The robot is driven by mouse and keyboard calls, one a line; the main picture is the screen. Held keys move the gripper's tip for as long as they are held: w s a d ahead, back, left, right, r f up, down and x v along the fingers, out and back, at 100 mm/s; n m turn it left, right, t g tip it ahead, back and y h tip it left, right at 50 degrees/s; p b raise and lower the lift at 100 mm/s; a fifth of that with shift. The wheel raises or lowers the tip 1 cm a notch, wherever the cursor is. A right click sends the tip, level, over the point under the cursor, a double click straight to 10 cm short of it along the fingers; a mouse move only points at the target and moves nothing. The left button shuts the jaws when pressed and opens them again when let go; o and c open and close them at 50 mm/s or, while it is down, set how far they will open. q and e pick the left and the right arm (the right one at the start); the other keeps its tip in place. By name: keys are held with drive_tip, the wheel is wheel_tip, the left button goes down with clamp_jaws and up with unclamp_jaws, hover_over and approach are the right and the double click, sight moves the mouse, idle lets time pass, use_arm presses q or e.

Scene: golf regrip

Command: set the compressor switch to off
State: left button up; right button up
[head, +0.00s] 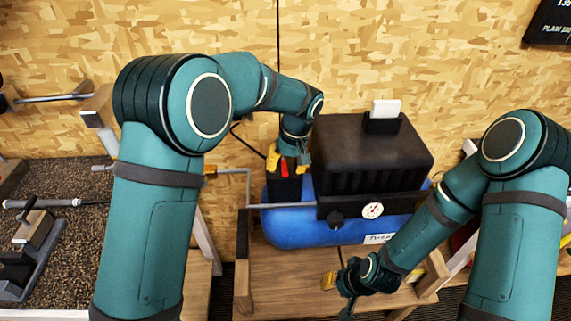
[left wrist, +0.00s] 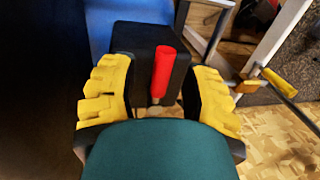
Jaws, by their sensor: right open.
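The compressor has a blue tank (head: 290,228) under a black ribbed cover (head: 370,150) and stands on a wooden bench. Its switch is a black box (head: 283,190) with a red lever (head: 285,169) at the tank's left end. In the left wrist view the red lever (left wrist: 163,72) stands out from the black box (left wrist: 135,62). My left gripper (head: 287,158) is at the lever. Its yellow fingers are spread on both sides of the lever, with gaps between. My right gripper (head: 337,293) is open and empty, low in front of the tank.
A round gauge (head: 373,210) sits on the compressor's front. A white block (head: 386,108) stands on top of the cover. A clamp and a club lie on the dark surface at left.

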use_arm(q)
drive_tip(key=shift+r, duration=0.1)
wheel_tip(320, 180, up, 12)
drive_tip(key=d, duration=0.2)
drive_tip(key=shift+w+d, duration=0.15)
drive_tip(key=shift+w, duration=0.05)
drive_tip(key=shift+f, duration=0.2)
idle(0.4)
